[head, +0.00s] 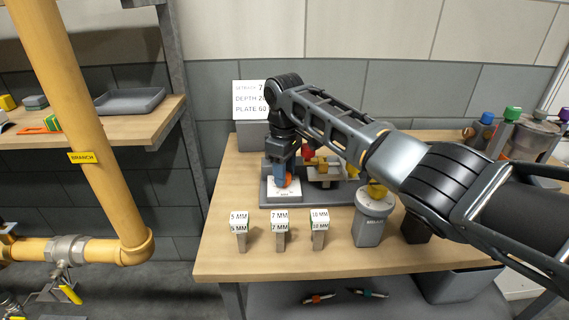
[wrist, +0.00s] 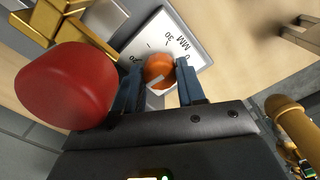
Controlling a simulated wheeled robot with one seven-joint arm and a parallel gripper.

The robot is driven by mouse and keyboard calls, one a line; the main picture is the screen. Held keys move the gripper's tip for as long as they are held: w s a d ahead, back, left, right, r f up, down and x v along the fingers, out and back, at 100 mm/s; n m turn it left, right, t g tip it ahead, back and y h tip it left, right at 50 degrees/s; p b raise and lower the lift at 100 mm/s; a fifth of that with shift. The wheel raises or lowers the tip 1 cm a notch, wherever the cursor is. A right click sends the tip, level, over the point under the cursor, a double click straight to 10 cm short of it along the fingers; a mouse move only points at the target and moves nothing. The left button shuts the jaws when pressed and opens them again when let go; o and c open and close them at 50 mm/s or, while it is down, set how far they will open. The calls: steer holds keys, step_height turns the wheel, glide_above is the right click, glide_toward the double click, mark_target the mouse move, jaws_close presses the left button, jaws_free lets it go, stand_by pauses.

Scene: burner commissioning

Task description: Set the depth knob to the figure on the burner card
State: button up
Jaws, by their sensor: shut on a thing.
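The burner card (head: 248,98) stands at the back of the bench. It reads "DEPTH 20" and "PLATE 60" below a "SETBACK 7" line; my arm partly covers its right edge. The orange depth knob (wrist: 160,68) sits on a white dial plate (wrist: 190,40) marked in MM, with a 30 visible. The dial plate also shows in the head view (head: 285,194). My gripper (head: 284,178) points down over the dial and is shut on the knob, one blue finger on each side. A pale mark shows on the knob's near edge; the figure it points to is unclear.
A red round part (wrist: 66,85) and brass fittings stand close to my gripper. Gauge blocks marked 5 MM (head: 239,222), 7 MM (head: 280,222) and 10 MM (head: 320,220) stand in front. A grey canister (head: 372,222) stands right of them, under my arm.

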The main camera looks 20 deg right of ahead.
steer(key=shift+m+p, duration=0.3)
steer(key=shift+m, duration=0.2)
steer(key=o, duration=0.8)
steer(key=shift+r+b, duration=0.45)
steer(key=shift+r, duration=3.5)
